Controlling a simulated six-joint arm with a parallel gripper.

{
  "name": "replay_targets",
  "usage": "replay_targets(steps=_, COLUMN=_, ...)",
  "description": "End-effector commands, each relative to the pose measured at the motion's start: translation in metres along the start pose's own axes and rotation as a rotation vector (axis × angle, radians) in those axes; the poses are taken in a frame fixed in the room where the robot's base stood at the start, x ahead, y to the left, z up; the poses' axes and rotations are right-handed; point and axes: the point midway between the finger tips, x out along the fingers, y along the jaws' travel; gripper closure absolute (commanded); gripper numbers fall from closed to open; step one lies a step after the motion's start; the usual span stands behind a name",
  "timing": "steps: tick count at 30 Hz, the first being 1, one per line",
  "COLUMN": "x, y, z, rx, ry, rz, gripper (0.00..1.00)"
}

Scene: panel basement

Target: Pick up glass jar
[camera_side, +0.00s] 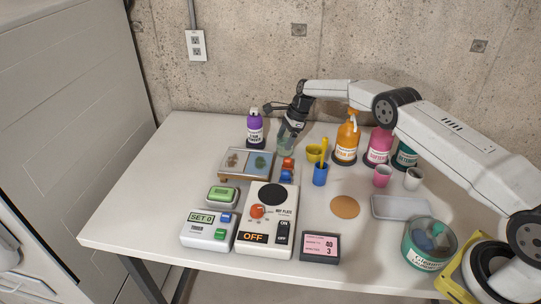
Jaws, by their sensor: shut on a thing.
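The glass jar (286,150) is a small, pale greenish see-through vessel near the back of the white table, behind the red and blue pieces. My gripper (288,138) reaches down to it from above and is shut on it. The fingers cover part of the jar's upper side. The jar looks upright; I cannot tell whether its base touches the table.
A purple bottle (255,129) stands left of the jar. Orange (346,143) and pink (378,147) bottles stand at right. The table's left side is clear.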

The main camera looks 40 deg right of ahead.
Motion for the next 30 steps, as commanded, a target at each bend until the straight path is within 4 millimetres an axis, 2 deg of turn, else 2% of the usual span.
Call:
replay_targets(steps=17, x=-0.009, y=-0.001, z=0.004, rx=-0.001, ry=0.0, rz=-0.002, gripper=0.88)
replay_targets(steps=30, x=-0.033, y=-0.001, z=0.014, rx=-0.001, ry=-0.001, rz=-0.002, gripper=0.88)
